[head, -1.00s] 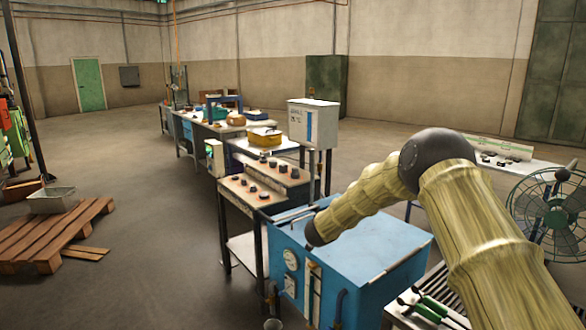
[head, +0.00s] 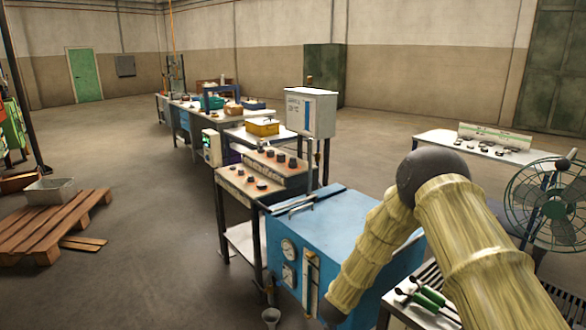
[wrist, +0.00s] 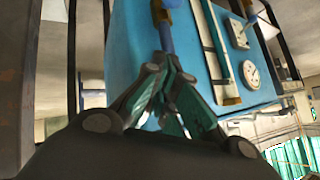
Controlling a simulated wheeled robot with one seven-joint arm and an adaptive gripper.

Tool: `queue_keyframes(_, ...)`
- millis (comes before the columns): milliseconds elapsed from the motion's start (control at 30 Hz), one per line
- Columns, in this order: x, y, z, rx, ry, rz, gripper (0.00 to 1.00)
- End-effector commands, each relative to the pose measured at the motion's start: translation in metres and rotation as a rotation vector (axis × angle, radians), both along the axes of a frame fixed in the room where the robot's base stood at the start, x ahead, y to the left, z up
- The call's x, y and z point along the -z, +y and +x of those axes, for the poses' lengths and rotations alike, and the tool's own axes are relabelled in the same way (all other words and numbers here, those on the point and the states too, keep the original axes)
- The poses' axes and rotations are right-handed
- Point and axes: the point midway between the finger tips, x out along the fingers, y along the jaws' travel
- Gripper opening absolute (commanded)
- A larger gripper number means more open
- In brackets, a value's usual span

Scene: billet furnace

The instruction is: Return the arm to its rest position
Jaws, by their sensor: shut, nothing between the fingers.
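My arm, in a ribbed tan sleeve with a dark elbow, crosses the right side of the head view and bends down in front of the blue furnace cabinet (head: 330,237). My gripper is hidden at the bottom of the head view. In the wrist view my gripper (wrist: 168,62) shows with its fingers together and nothing between them. The blue cabinet (wrist: 128,35) fills the view beyond it, with a round gauge (wrist: 250,74) to the right. I cannot tell the gap between fingertips and cabinet.
A stepped bench (head: 235,188) with dark pieces stands left of the cabinet. Green-handled tongs (head: 430,296) lie on a slatted rack (head: 405,317) beside my arm. A fan (head: 548,208) and a white table (head: 430,138) are at right. Open floor (head: 150,165) lies left, past a wooden pallet (head: 45,235).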

Motion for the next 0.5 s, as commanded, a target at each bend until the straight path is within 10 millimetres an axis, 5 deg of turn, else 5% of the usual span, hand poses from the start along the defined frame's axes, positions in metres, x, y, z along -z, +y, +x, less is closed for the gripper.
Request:
queue_keyframes(33, 0.023, -0.007, -0.035, -0.04, 0.053, -0.027, 0.0)
queue_keyframes(200, 0.087, -0.027, -0.15, -0.198, 0.227, -0.098, 0.0)
queue_keyframes(333, 0.122, -0.041, -0.242, -0.319, 0.366, -0.13, 0.0)
queue_keyframes(500, 0.142, -0.056, -0.369, -0.476, 0.547, -0.137, 0.0)
